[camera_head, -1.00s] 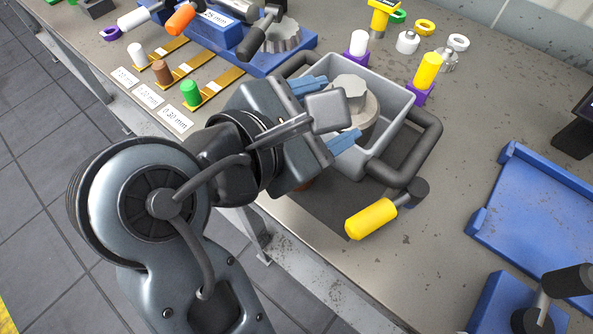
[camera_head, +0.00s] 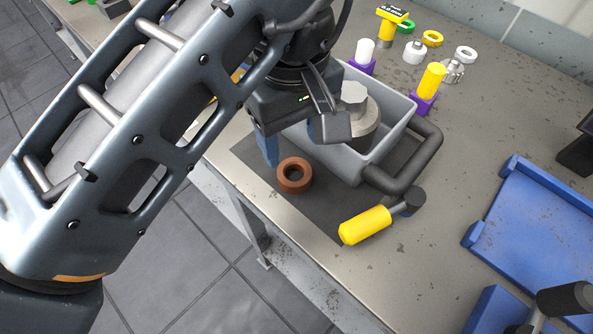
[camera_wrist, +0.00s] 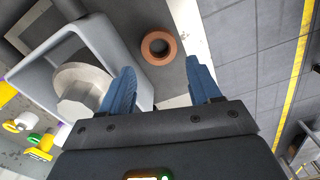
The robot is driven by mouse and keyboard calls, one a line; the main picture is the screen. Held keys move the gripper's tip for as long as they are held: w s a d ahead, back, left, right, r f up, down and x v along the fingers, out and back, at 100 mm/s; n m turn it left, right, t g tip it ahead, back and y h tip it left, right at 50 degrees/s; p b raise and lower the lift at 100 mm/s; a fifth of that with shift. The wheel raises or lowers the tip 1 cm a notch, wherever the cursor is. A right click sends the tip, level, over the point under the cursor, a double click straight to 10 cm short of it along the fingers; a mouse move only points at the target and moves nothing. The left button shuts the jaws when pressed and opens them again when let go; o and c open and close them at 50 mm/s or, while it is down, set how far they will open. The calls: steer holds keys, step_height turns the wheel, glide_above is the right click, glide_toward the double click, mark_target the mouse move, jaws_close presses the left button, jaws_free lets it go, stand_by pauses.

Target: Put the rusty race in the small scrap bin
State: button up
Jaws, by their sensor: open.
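The rusty race, a brown ring (camera_head: 290,187), lies flat on a dark mat in front of the grey bin. It also shows in the wrist view (camera_wrist: 145,53), ahead of and between the lines of the fingers. My gripper (camera_wrist: 160,65) is open and empty, its blue fingers apart, above and short of the ring. In the head view one blue finger shows just left of the ring; the other is hidden. A grey bin (camera_head: 335,160) with dark handles holds a steel stepped part (camera_head: 362,110). I cannot tell whether it is the small scrap bin.
A yellow-handled tool (camera_head: 365,225) lies at the mat's right edge. A blue tray (camera_head: 540,215) is at the right. Several small pegs and rings stand behind the bin. The bench's front edge is close to the ring. Bare bench lies between the yellow handle and the blue tray.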

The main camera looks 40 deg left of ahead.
mark_target(295, 179)
steer(key=shift+f+p, duration=0.45)
steer(key=shift+f, duration=3.5)
steer(key=shift+c, duration=0.4)
steer(key=shift+w, duration=0.1)
steer(key=c, duration=1)
steer(key=shift+r, duration=0.1)
steer(key=shift+r, duration=0.1)
